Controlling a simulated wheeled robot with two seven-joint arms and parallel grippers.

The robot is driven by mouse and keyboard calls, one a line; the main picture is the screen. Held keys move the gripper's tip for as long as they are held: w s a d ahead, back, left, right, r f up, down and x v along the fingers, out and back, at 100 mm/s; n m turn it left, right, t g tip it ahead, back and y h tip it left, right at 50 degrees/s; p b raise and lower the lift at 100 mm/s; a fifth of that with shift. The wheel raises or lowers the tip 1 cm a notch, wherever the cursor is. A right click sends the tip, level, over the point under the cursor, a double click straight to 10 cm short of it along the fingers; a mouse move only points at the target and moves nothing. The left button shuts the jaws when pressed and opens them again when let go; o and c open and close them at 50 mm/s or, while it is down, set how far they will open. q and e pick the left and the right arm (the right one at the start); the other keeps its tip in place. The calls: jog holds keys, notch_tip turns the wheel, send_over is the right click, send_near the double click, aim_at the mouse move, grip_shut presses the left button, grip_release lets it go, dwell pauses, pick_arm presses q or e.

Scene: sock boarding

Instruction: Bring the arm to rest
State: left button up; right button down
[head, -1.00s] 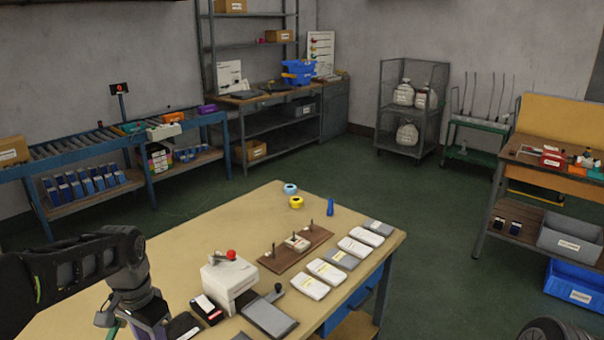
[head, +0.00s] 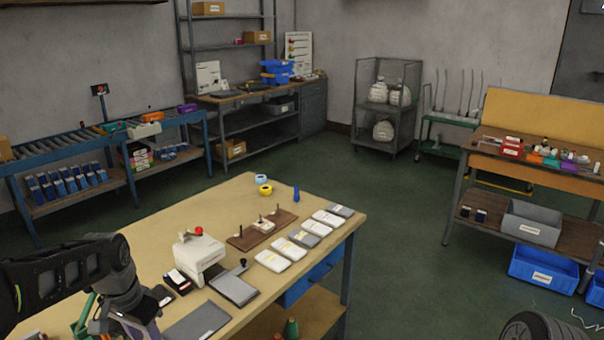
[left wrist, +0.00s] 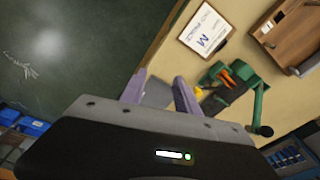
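My left arm (head: 75,275) reaches in from the left over the near left part of the wooden table (head: 160,225). Its hand is at the bottom edge of the head view, and its fingertips are hard to make out there. My right gripper is not in view.
On the table are a white machine with a red knob (head: 200,255), a wooden peg board (head: 245,240), several white packets (head: 272,260) and grey pads. Blue crates (head: 540,272) stand at right.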

pick_arm(q)
jog(key=w+d+f+n+t+h, duration=0.1)
jog(key=w+d+f+n+t, duration=0.15)
jog(key=w+d+f, duration=0.35)
jog(key=s+d+f+h, duration=0.2)
jog(key=s+d+f, duration=0.2)
jog(key=d+f, duration=0.8)
jog(key=s+d+f+g, duration=0.1)
jog(key=s+d+f, duration=0.2)
jog(key=s, duration=0.4)
jog(key=s+d+f+n+g, duration=0.1)
jog(key=s+d+f, duration=0.2)
jog(key=s+f, duration=0.3)
jog(key=s+d+f+n+g+h, duration=0.1)
jog(key=s+d+f, duration=0.3)
jog(key=s, duration=0.5)
jog(key=shift+s+f, duration=0.35)
jog(key=shift+f, duration=0.3)
